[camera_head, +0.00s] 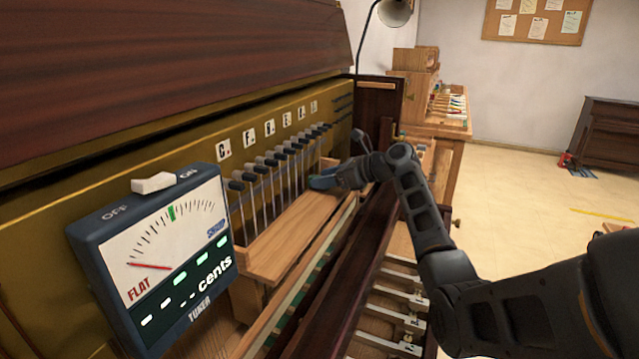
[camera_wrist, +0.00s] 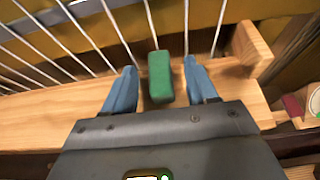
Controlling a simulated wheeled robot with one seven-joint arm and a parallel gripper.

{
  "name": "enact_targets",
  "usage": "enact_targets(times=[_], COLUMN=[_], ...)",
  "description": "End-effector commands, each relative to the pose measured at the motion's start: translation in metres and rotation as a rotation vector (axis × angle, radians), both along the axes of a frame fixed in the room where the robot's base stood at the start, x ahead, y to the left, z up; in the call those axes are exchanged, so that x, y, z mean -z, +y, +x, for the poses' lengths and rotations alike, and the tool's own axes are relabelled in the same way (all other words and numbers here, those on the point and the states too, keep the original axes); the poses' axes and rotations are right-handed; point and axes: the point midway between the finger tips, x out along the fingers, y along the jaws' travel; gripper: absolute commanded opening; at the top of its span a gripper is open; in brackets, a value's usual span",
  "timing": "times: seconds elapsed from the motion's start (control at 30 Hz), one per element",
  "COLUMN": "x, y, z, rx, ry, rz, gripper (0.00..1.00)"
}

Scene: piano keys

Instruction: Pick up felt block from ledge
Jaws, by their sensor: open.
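The felt block is a small green block (camera_wrist: 160,76) lying on the wooden ledge (camera_wrist: 60,112) in the wrist view. My gripper (camera_wrist: 162,88) is open, with one blue finger on each side of the block and a gap between each finger and it. In the head view my gripper (camera_head: 322,181) is at the far end of the wooden ledge (camera_head: 285,240), close to the strings. I cannot make out the block in the head view.
Metal strings (camera_wrist: 95,35) rise just behind the block. A wooden end piece (camera_wrist: 250,45) stands right of the gripper. A large tuner (camera_head: 155,255) is at the near left of the piano. The ledge's near part is clear.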

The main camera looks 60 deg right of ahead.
Motion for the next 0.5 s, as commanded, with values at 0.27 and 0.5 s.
enact_targets(times=[0.27,0.5], x=[-0.0003,-0.0003], y=[0.0,0.0], z=[-0.0002,-0.0003], rx=[0.0,0.0], ry=[0.0,0.0], rz=[0.0,0.0], gripper=[0.42,0.19])
